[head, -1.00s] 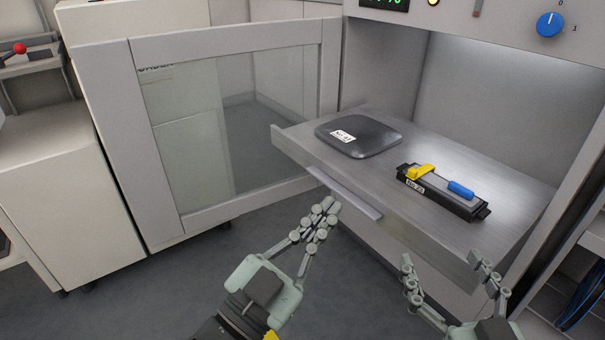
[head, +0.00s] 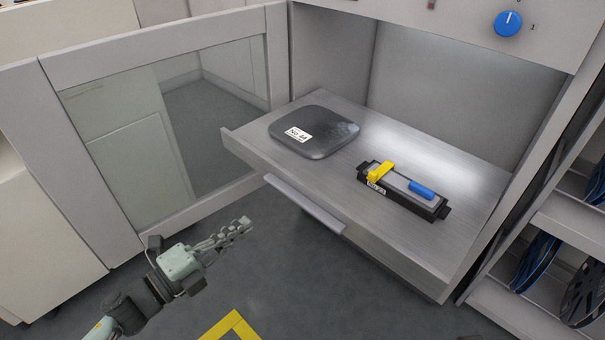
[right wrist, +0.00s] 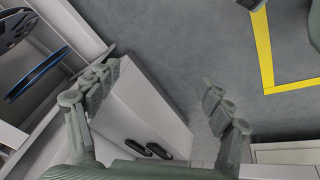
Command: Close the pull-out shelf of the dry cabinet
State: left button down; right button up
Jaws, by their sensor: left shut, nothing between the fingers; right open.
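The dry cabinet's pull-out shelf (head: 330,175) stands out from the lit cabinet opening, with a pale handle strip (head: 305,204) along its front edge. A dark flat pack (head: 325,140) with a white label lies on its left part. A black tray-like device (head: 405,190) with a yellow clip and a blue part lies on its right part. My left gripper (head: 240,229) is shut and empty, to the left of the handle and apart from it.
The cabinet's glazed door (head: 170,130) stands open on the left. A blue knob (head: 508,23) sits above the opening. A rack with reels (head: 535,262) stands at the right. Grey floor with a yellow line (head: 232,325) is free in front.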

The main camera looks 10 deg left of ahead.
pick_arm(q)
jog(key=p, duration=0.2)
send_near(300, 185)
jog(key=x, duration=0.7)
pick_arm(e)
jog(key=f, duration=0.3)
jog(key=shift+s+d+f+g, duration=0.1)
jog(key=shift+d+f+g, duration=0.15)
jog(key=shift+g, duration=0.05)
pick_arm(q)
jog(key=shift+b, duration=0.3)
